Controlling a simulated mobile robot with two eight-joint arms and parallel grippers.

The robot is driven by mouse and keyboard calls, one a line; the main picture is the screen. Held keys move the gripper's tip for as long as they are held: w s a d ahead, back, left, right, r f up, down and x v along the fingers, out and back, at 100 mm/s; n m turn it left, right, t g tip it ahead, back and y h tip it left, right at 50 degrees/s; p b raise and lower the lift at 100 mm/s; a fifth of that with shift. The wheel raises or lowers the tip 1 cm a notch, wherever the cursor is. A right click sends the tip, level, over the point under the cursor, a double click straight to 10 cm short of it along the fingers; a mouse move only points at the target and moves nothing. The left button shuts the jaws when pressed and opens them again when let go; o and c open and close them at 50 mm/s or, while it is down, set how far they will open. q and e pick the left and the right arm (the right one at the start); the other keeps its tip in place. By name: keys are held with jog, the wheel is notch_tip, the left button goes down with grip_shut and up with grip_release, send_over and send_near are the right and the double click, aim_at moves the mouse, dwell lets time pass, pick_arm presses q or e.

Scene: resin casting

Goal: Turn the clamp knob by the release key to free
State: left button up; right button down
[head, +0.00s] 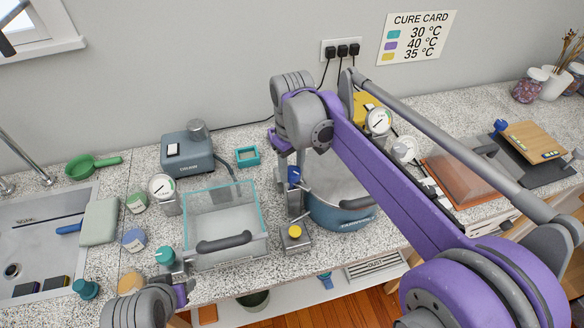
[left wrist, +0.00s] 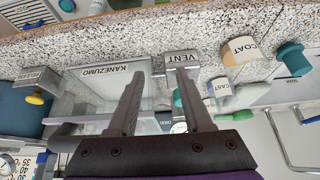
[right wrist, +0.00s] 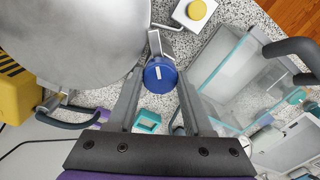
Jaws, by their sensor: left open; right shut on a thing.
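The blue clamp knob (right wrist: 159,76) has a white mark on its face and sits at the rim of the large grey pot (right wrist: 75,40). My right gripper (right wrist: 160,90) is shut on the knob, with a finger on each side. In the head view the knob (head: 294,175) shows just under my right gripper (head: 290,160), beside the pot (head: 335,176). A yellow button on a grey block (head: 295,232) stands in front of the clamp. My left gripper (left wrist: 160,105) is open and empty, near the block marked VENT (left wrist: 183,58). I cannot make out the knob's setting.
A clear box with teal edges (head: 262,215) stands left of the pot. A grey-blue pump unit (head: 188,152) and a small teal frame (head: 248,156) stand behind. A sink (head: 35,240) is at far left. My right arm covers much of the right counter.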

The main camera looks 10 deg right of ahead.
aim_at(292, 171)
jog(key=m, duration=0.4)
jog(key=shift+m, duration=1.9)
jog(key=shift+c, duration=1.5)
grip_release()
notch_tip(292, 171, up, 11)
jog(key=shift+p, duration=0.35)
